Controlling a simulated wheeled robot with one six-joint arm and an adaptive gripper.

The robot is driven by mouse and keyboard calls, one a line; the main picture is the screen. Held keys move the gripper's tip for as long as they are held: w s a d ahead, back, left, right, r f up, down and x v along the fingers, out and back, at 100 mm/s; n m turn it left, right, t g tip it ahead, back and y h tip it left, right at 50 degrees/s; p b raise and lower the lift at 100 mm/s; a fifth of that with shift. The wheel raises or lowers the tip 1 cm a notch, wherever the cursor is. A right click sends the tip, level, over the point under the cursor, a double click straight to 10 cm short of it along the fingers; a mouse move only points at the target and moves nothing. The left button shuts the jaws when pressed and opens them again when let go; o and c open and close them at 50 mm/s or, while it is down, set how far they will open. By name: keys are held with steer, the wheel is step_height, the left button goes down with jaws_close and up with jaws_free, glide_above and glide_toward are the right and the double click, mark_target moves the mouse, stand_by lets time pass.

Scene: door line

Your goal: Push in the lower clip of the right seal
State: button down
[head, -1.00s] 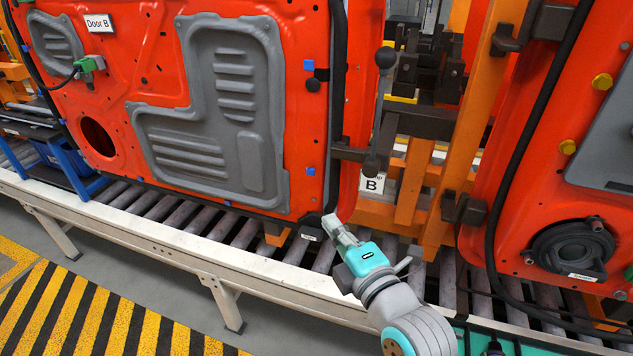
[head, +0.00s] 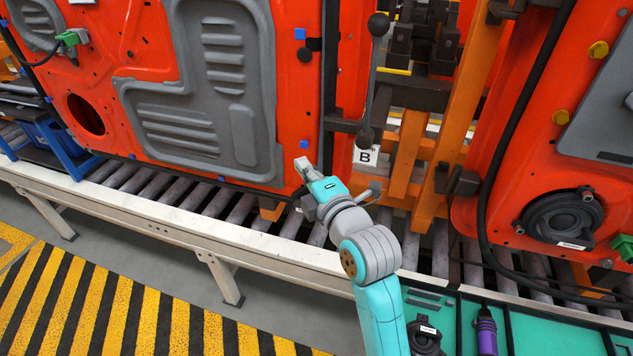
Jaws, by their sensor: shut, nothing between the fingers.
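The orange door panel (head: 288,95) has a black seal (head: 328,90) running down its right edge. Small blue clips sit left of the seal: an upper one (head: 299,34) and a lower one (head: 303,145). Another blue clip seen lower down earlier is now hidden behind my gripper. My gripper (head: 302,166) is shut and empty, its fingertips at the door's lower right, just below the visible lower clip. I cannot tell whether the fingertips touch the door, or how far either clip is pushed in.
A dark lever with ball ends (head: 372,85) stands right of the seal, near a "B" sign (head: 366,156). A roller conveyor (head: 240,212) runs below the door. Another orange door (head: 520,140) stands at the right. A teal tray (head: 540,330) holds tools in front.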

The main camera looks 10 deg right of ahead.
mark_target(307, 140)
steer(key=shift+w+d, duration=0.3)
steer(key=shift+w, duration=0.35)
steer(key=shift+w+d, duration=0.3)
steer(key=shift+w, duration=0.4)
steer(key=shift+w+d, duration=0.3)
steer(key=shift+w, duration=0.35)
steer(key=shift+w+d, duration=0.1)
steer(key=shift+w, duration=0.05)
steer(key=shift+w+d+r, duration=0.15)
steer(key=shift+w+d, duration=0.35)
steer(key=shift+w, duration=0.3)
steer(key=shift+r, duration=0.1)
